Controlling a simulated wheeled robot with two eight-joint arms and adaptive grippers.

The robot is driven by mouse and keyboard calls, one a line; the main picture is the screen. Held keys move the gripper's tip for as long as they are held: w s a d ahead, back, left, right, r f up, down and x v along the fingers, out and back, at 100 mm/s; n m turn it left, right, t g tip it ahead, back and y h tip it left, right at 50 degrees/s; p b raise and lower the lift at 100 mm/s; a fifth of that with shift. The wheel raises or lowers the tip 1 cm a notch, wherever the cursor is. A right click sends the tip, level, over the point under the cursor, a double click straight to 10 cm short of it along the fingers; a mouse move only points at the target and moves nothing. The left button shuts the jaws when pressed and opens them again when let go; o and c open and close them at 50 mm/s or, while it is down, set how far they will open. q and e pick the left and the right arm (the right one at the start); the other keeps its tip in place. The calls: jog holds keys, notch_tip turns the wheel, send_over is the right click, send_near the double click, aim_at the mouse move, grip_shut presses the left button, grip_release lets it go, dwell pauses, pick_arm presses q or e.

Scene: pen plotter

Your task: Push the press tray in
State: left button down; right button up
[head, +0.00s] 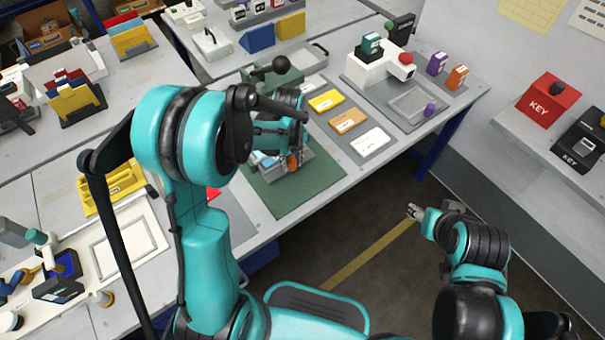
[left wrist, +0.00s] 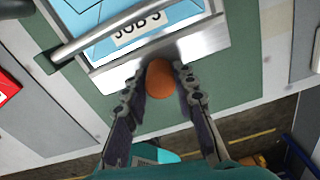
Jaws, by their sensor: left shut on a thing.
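The press tray (left wrist: 215,38) is a light metal tray bearing a blue sheet labelled "JOB 3". It has an orange round knob (left wrist: 160,78) at its front edge. In the head view the tray (head: 298,170) sits on a green base plate (head: 312,190), partly hidden by my left arm. My left gripper (left wrist: 162,88) is shut on the knob, one finger on each side. A metal bar (left wrist: 105,35) crosses above the tray. My right gripper (head: 415,212) hangs low in front of the table; its jaw state is too small to tell.
The green press (head: 272,82) with a black ball lever stands behind the tray. Yellow, orange and white labelled plates (head: 348,121) lie to its right. A white device (head: 375,68) with a red button stands farther right. The floor in front is free.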

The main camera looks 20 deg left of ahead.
pick_arm(q)
jog(key=shift+w+a, duration=0.9)
jog(key=shift+a, duration=0.2)
jog(key=shift+w+a, duration=0.15)
jog(key=shift+a, duration=0.1)
jog(key=c, duration=1.5)
grip_release()
jog(key=o, duration=0.3)
jog(key=shift+w+a, duration=0.1)
